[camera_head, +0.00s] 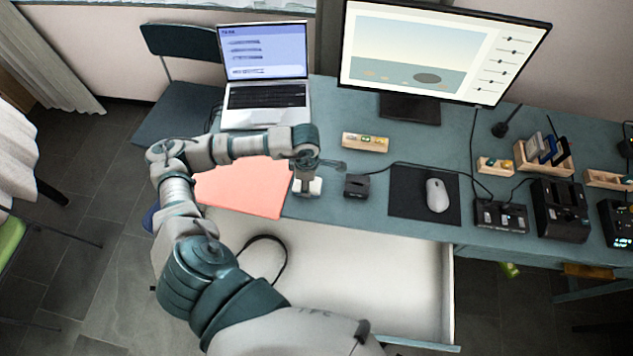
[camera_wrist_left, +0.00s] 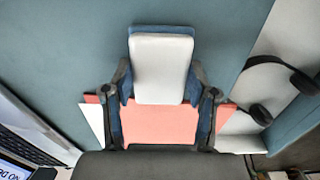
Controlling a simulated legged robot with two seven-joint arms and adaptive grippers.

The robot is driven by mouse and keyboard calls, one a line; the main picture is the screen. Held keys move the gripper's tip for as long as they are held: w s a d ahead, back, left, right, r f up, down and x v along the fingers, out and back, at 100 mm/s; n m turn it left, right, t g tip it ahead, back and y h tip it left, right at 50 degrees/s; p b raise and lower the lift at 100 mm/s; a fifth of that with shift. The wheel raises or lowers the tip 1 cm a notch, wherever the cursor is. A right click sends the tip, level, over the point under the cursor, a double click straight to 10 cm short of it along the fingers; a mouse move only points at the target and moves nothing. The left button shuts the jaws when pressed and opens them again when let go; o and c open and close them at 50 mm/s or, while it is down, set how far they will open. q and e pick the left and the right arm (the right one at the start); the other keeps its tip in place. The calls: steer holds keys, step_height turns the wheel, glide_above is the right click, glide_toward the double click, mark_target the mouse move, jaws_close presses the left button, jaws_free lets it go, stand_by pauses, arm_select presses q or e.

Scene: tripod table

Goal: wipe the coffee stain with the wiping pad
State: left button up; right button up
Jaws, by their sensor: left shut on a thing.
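The wiping pad (camera_head: 309,188) is a small white block at the desk's front part, just right of a salmon-red folder. In the left wrist view the pad (camera_wrist_left: 160,70) shows a white body with a blue layer along its far edge. My left gripper (camera_head: 306,168) is above the pad; in the wrist view its two fingers (camera_wrist_left: 162,88) are on either side of it, shut on it. A faint dark mark (camera_head: 333,165), perhaps the coffee stain, shows right of the gripper. I cannot tell whether the pad touches the desk. My right gripper is out of view.
The red folder (camera_head: 245,190), laptop (camera_head: 265,95) and monitor (camera_head: 415,50) surround the arm. A small black box (camera_head: 356,186), wooden block (camera_head: 365,142) and mouse (camera_head: 437,194) stand to the right. The white drawer (camera_head: 350,270) below is open.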

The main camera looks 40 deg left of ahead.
arm_select(q)
steer(key=shift+s+a+f, duration=0.1)
steer(key=shift+s+a, duration=0.15)
steer(key=shift+a, duration=0.1)
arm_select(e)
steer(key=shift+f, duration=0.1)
arm_select(q)
step_height(320, 180, up, 6)
steer(key=p, duration=0.3)
steer(key=shift+f, duration=0.25)
steer(key=shift+r, duration=0.3)
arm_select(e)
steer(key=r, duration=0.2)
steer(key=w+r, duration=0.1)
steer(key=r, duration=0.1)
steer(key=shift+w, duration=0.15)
arm_select(q)
steer(key=shift+r+p, duration=1.05)
steer(key=shift+r, duration=0.5)
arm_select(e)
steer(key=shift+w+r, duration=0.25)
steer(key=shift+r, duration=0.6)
